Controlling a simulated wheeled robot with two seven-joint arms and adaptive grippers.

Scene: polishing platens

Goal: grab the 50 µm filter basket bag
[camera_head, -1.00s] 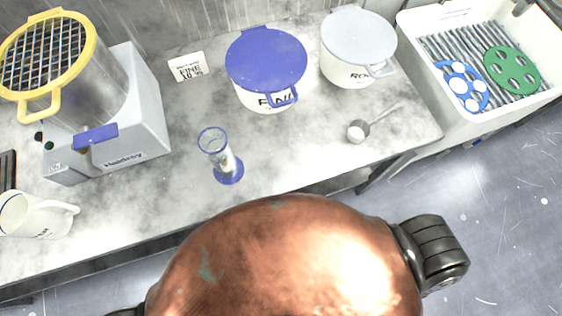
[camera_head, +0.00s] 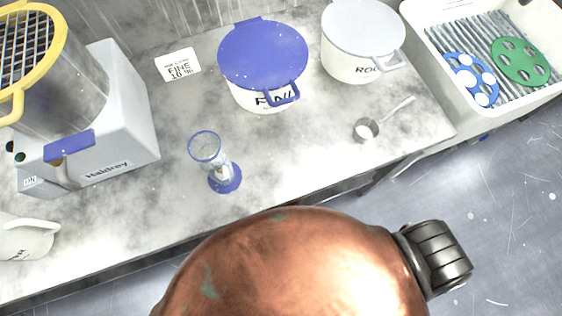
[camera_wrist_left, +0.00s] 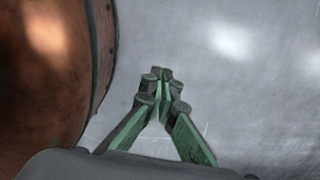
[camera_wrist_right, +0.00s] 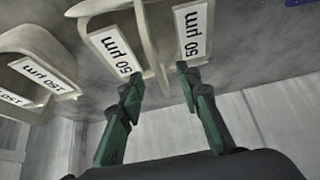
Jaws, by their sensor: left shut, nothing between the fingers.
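In the right wrist view, two cream holders at the top carry white tags marked 50 µm: a left tag (camera_wrist_right: 113,52) and a right tag (camera_wrist_right: 192,32). I cannot tell whether both belong to one filter basket bag. My right gripper (camera_wrist_right: 157,76) is open, its fingertips just below these tags, one on either side of a cream edge; contact is unclear. In the left wrist view my left gripper (camera_wrist_left: 161,77) is shut and empty, beside my copper body over grey floor. Neither gripper nor the 50 µm tags show in the head view.
Cream holders tagged 150 µm (camera_wrist_right: 42,78) stand left of the 50 µm ones. The counter holds a Haldrey machine (camera_head: 120,140), a blue-lidded bucket (camera_head: 262,55), a grey-lidded bucket (camera_head: 363,30), a blue-based cylinder (camera_head: 222,178) and a scoop (camera_head: 367,130). A sink (camera_head: 480,120) is at right.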

